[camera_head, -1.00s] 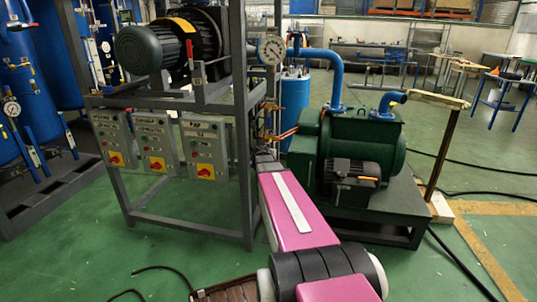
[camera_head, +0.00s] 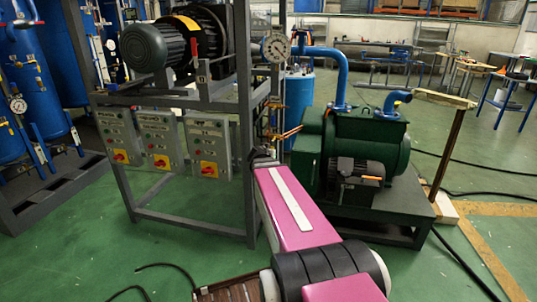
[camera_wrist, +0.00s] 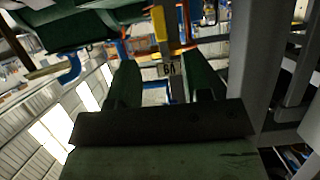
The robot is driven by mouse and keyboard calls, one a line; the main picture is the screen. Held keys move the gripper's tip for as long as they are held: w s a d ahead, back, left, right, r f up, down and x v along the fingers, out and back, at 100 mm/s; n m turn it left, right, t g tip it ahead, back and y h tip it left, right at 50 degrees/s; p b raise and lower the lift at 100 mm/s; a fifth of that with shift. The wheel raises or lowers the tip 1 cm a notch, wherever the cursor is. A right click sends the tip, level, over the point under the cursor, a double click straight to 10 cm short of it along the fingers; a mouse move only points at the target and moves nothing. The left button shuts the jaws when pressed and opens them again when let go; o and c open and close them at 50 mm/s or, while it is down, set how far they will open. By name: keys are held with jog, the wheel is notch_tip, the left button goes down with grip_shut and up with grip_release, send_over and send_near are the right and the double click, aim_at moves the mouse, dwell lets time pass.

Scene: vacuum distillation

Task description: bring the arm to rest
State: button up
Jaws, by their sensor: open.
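My arm, with pink and black links (camera_head: 300,215), reaches forward from the bottom of the head view toward the gap between a grey steel frame (camera_head: 243,120) and a green pump (camera_head: 355,145). Its far end is small and dark there, so the gripper cannot be made out in that view. In the wrist view my gripper (camera_wrist: 162,82) shows two dark green fingers standing apart above a dark crossbar. Nothing is held between them. A small plate with dark characters (camera_wrist: 169,69) shows in the background between the fingers.
Blue tanks (camera_head: 30,85) stand at the left. A wooden post (camera_head: 447,150) stands right of the pump. Black cables (camera_head: 160,268) lie on the green floor, with open floor at right.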

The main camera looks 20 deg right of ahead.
jog(key=s+a+f+n+g+y, duration=0.7)
jog(key=s+a+f+g, duration=0.4)
jog(key=s+a+f, duration=0.6)
jog(key=s, duration=0.3)
jog(key=shift+a+f, duration=0.25)
jog(key=shift+a, duration=0.05)
jog(key=shift+s, duration=0.1)
